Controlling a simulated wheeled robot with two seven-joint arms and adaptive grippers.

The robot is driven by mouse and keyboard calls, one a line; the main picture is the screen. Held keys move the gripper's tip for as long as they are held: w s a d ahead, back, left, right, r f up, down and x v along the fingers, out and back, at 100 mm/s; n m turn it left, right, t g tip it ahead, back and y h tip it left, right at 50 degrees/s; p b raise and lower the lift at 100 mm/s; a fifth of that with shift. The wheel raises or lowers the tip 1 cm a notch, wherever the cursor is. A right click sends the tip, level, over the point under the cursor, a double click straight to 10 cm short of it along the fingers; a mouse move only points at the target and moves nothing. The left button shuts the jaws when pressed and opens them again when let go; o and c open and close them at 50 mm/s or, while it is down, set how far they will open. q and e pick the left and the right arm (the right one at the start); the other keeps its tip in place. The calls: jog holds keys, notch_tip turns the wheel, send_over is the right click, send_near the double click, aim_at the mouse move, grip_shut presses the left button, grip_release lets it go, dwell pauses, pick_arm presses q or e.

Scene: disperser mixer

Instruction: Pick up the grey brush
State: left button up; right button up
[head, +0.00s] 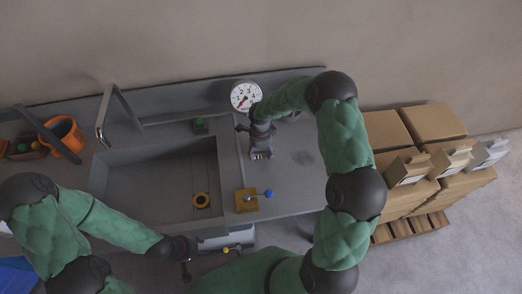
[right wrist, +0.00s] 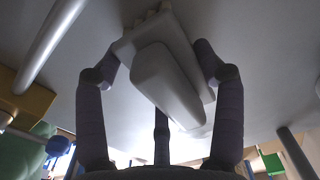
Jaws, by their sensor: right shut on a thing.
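The grey brush (right wrist: 168,82) is between the fingers of my right gripper (right wrist: 160,68) in the right wrist view, a pale block with a raised rounded handle, lying at a slant. In the head view, my right gripper (head: 260,140) is shut on it over the grey counter right of the sink, and a small part of the brush (head: 260,154) shows below the fingers. I cannot tell whether the brush touches the counter. My left gripper (head: 186,268) is low in front of the sink, apart from the brush; its fingers are too small to read.
The sink basin (head: 155,180) is left of the brush. A gauge (head: 245,96) stands behind it, and a yellow block with a blue-knobbed lever (head: 247,200) is in front. An orange bucket (head: 62,135) is far left. Cardboard boxes (head: 432,122) are stacked at the right.

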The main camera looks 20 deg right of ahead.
jog(key=shift+r, duration=0.1)
jog(key=shift+r, duration=0.65)
jog(key=a+r, duration=0.1)
jog(key=r, duration=0.1)
jog(key=s+a+r+p, duration=0.1)
jog(key=a+r, duration=0.1)
jog(key=r, duration=0.1)
jog(key=s+a+r, duration=0.1)
jog(key=r, duration=0.1)
jog(key=shift+a+r, duration=0.2)
jog(key=s+a+r, duration=0.1)
jog(key=a, duration=0.1)
jog(key=s+a+r, duration=0.1)
jog(key=a, duration=0.2)
jog(key=s+a+r, duration=0.2)
jog(key=a, duration=0.1)
jog(key=shift+a+p, duration=0.15)
jog(key=shift+p, duration=0.2)
